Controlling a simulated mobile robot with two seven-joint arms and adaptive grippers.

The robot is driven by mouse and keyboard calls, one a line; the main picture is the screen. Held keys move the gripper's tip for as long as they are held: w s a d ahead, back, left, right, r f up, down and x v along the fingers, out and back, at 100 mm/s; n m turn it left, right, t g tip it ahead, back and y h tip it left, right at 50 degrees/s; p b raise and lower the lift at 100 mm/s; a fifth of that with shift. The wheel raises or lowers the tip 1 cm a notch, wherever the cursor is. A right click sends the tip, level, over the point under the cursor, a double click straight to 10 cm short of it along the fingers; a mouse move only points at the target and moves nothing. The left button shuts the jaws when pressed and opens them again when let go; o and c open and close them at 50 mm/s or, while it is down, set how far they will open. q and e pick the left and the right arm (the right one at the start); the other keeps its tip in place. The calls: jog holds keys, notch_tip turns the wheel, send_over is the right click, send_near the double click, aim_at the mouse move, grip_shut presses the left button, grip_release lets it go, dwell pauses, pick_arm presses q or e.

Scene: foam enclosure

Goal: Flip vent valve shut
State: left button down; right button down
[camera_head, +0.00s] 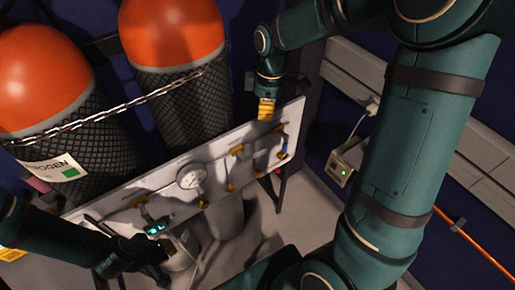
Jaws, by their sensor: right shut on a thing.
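A pale panel (218,160) carries a round gauge (191,178) and several brass valves. One valve (283,143) with a blue handle is near the panel's right end. Another valve (143,205) with a greenish handle is near the left end. I cannot tell which is the vent valve. My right gripper (266,106) is at the panel's upper right edge, shut on a yellow piece there; its fingers are small and mostly hidden. My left gripper (150,266) is dark and low at the left, below the panel's left end. Its finger opening is unclear.
Two orange-topped cylinders (172,32) in black mesh stand behind the panel, with a chain (120,108) across them. A small box (345,160) with a green light is on the right. My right arm covers much of the right side.

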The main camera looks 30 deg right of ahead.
jog(key=shift+s+a+r+n+y+b, duration=0.15)
jog(key=shift+n+b, duration=0.25)
jog(key=shift+n, duration=1.45)
jog(key=shift+w+a+r+n+y+b, duration=0.15)
jog(key=shift+n+b, duration=0.25)
jog(key=shift+n, duration=1.45)
jog(key=shift+s+f, duration=0.1)
jog(key=shift+s, duration=0.05)
notch_tip(320, 180, down, 14)
jog(key=a+b, duration=0.2)
jog(key=b, duration=0.1)
jog(key=shift+b, duration=0.4)
